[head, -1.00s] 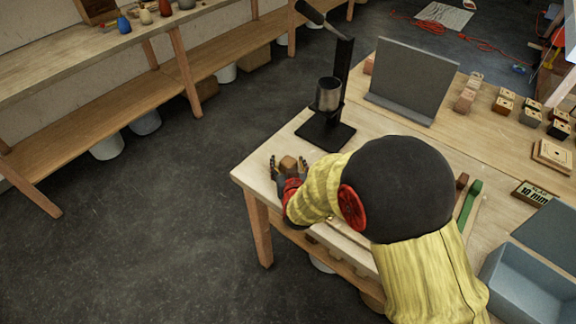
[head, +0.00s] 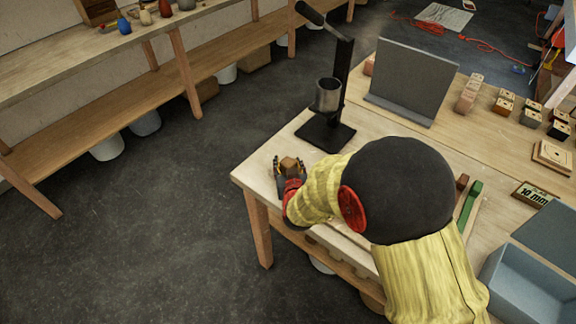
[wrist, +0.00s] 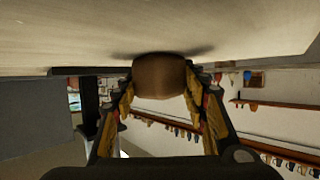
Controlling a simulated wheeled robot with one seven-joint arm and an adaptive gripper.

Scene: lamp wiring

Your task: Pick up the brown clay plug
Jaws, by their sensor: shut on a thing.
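The brown clay plug (head: 289,165) is a small block near the front left corner of the workbench. My gripper (head: 289,169) has its fingers on both sides of it and is shut on it. In the wrist view the plug (wrist: 159,76) sits between the two fingertips of my gripper (wrist: 160,88), with the bench surface (wrist: 150,30) close behind it and a dark shadow around it. I cannot tell whether the plug still touches the bench. My sleeved arm hides part of the bench behind the gripper.
A black press stand (head: 325,132) with a metal cup (head: 328,95) stands just behind the plug. A grey upright panel (head: 413,80) is farther right. Several small blocks line the right side. A blue-grey bin (head: 525,290) sits at the lower right. The bench's left edge is close.

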